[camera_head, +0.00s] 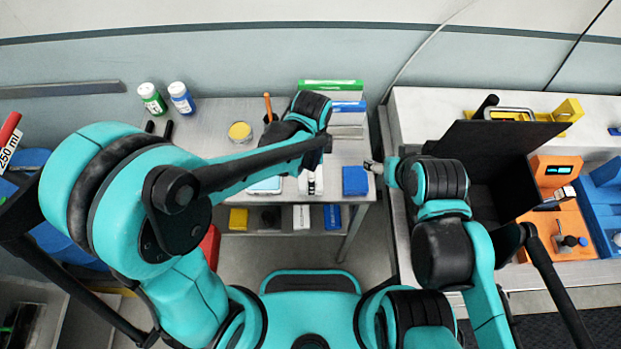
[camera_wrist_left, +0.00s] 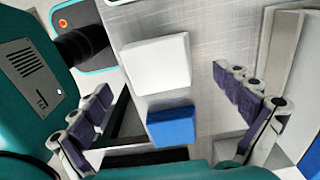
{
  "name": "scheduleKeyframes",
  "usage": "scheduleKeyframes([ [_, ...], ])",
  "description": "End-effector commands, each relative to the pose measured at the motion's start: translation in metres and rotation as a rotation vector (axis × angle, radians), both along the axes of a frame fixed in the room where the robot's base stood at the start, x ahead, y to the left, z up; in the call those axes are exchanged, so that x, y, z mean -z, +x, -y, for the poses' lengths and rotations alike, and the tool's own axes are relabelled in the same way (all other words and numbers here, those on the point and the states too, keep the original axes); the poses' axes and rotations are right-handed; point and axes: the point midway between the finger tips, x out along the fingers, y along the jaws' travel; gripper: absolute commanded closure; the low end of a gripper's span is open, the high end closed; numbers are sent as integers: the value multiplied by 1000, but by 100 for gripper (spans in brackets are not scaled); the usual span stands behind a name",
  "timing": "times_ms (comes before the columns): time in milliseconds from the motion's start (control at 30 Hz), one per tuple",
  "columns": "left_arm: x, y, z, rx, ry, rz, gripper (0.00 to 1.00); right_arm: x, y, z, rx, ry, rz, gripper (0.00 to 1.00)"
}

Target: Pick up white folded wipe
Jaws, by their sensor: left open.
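The white folded wipe (camera_wrist_left: 155,63) lies flat on the grey bench top in the left wrist view. It lies between the spread fingers of my left gripper (camera_wrist_left: 162,88), apart from both. That gripper is open and empty. In the head view my left gripper (camera_head: 312,180) hangs over the bench's front part, and my arm and gripper hide much of the wipe. My right gripper (camera_head: 373,167) is at the bench's right edge, near the blue folded block; its jaw opening is too small to make out.
A blue folded block (camera_head: 355,181) lies right of the wipe, close beside it in the wrist view (camera_wrist_left: 170,127). A pale device (camera_head: 265,186) stands to the left. Two bottles (camera_head: 181,97) and a yellow-lidded jar (camera_head: 240,132) stand farther back. A lower shelf holds several small boxes.

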Motion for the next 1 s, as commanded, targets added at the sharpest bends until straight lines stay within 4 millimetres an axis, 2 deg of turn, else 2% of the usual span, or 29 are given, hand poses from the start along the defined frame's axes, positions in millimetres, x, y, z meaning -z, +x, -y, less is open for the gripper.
scheduleKeyframes([
  [33,12,0,-2,-1,0,0,0,6,0,0,0,0,0,29],
  [200,30,0,-2,-1,0,1,0,11,0,0,0,0,0,29],
  [467,31,0,-2,-1,0,1,0,10,0,0,0,0,0,29],
  [633,31,0,-2,-2,0,1,44,10,0,0,0,0,0,29],
  [1000,29,0,-2,-2,0,0,45,10,0,0,0,0,0,29],
])
